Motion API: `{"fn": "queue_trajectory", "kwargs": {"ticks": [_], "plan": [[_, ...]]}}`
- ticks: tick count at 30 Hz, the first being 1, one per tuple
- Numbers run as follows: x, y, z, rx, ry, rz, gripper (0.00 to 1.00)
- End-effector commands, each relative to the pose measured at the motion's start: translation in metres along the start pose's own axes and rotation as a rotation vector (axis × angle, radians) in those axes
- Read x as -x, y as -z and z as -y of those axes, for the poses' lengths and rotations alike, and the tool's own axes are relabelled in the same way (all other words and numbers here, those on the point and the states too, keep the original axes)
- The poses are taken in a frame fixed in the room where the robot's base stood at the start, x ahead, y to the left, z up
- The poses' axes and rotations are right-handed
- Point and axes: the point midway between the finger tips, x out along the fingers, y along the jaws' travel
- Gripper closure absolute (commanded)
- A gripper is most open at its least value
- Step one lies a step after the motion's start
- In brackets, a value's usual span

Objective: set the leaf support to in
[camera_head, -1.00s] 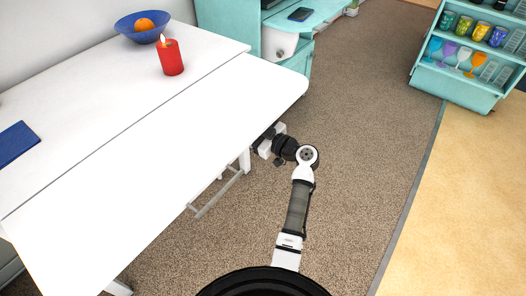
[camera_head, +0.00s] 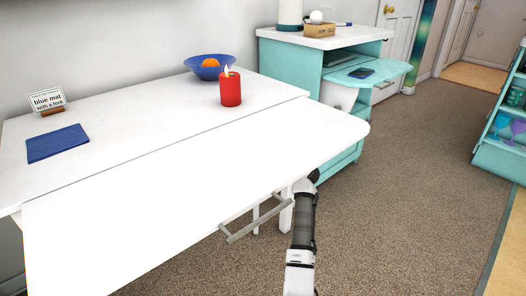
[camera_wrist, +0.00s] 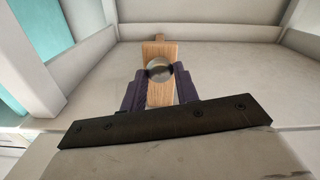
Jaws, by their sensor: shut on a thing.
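The leaf support is a light wooden bar (camera_wrist: 158,92) with a round metal knob (camera_wrist: 160,69), seen in the wrist view under the white table. My gripper (camera_wrist: 161,76) has its two dark purple fingers on either side of the knob, shut on it. In the head view my gripper is hidden below the raised white leaf (camera_head: 200,190), and only part of my arm shows at the leaf's right front edge. How far the support is slid out cannot be told from these views.
A grey rail (camera_head: 256,222) and white table legs (camera_head: 286,216) stand near my arm. On the tabletop are a lit red candle (camera_head: 230,88), a blue bowl (camera_head: 208,68) with an orange, a blue mat (camera_head: 57,143) and a sign (camera_head: 46,100).

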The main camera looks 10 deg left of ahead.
Motion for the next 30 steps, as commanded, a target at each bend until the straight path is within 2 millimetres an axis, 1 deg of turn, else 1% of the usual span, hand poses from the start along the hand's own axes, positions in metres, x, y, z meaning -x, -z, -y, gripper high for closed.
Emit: {"fn": "queue_trajectory", "kwargs": {"ticks": [1,10,11,15,16,25,28,30], "plan": [[-0.003,0.000,0.000,0.001,-0.002,0.000,1.00],[-0.004,0.002,0.000,0.003,-0.005,0.000,1.00],[-0.004,0.002,0.000,0.003,-0.005,0.000,0.69],[-0.004,0.001,0.000,0.002,-0.004,0.000,0.51],[-0.004,0.001,0.000,0.002,-0.004,0.000,0.48],[-0.001,0.001,-0.001,0.001,-0.004,0.000,0.48],[0.008,0.001,-0.001,0.001,-0.006,0.000,0.48],[0.019,0.001,-0.001,0.001,-0.006,0.000,0.48]]}}
